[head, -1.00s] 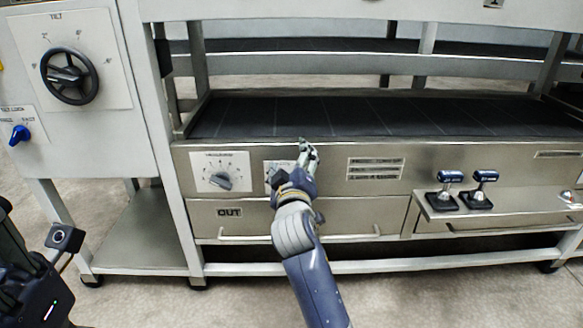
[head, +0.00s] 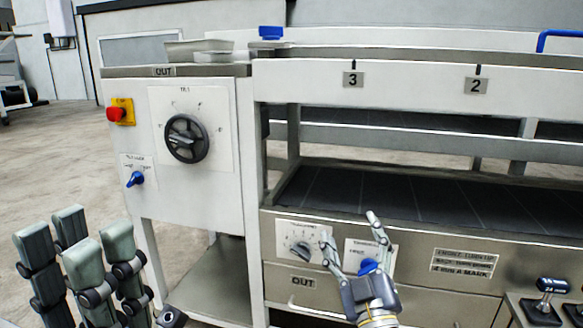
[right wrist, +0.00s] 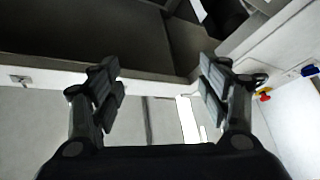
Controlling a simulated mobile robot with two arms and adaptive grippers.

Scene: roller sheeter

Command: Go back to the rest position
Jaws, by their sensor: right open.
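My right gripper (head: 349,229) is in the head view, in front of the machine's lower panel. Its two fingers are spread and point up, with nothing between them. The right wrist view also shows this gripper (right wrist: 160,85) open and empty. My left gripper (head: 76,238) stands upright at the lower left of the head view, left of the machine. Its fingers are apart, with nothing seen between them. A blue knob (head: 368,266) and a black dial (head: 301,249) show on the panel around the right gripper; whether the gripper touches the panel I cannot tell.
The roller sheeter's cabinet has a black tilt handwheel (head: 187,138), a blue switch (head: 135,179) and a red button (head: 117,114). Its dark bed (head: 430,200) lies behind the right gripper. A lever (head: 546,300) stands at the lower right. Open floor (head: 60,160) lies at left.

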